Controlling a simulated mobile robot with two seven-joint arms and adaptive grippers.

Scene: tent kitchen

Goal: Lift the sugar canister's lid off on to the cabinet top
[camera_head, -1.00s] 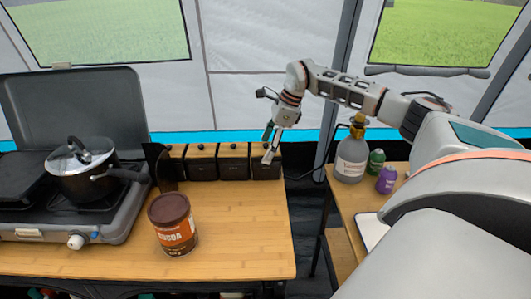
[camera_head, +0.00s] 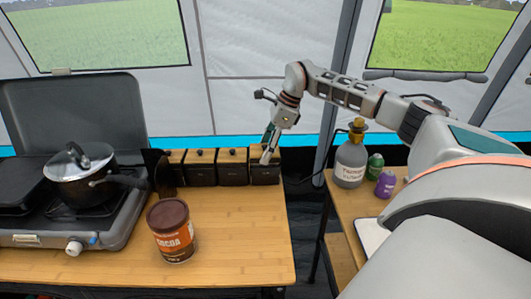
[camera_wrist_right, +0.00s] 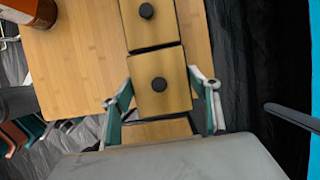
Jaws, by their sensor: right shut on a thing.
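Several dark canisters with wooden lids and black knobs stand in a row at the back of the wooden cabinet top (camera_head: 235,240). I cannot read any sugar label. My right gripper (camera_head: 269,146) points down at the rightmost canister (camera_head: 264,175). My left gripper is out of view.
A cocoa tin (camera_head: 172,232) stands at the front of the cabinet top, with clear wood to its right. A stove with a pot (camera_head: 80,180) is at left. A side table at right holds a grey bottle (camera_head: 350,165) and small purple and green bottles.

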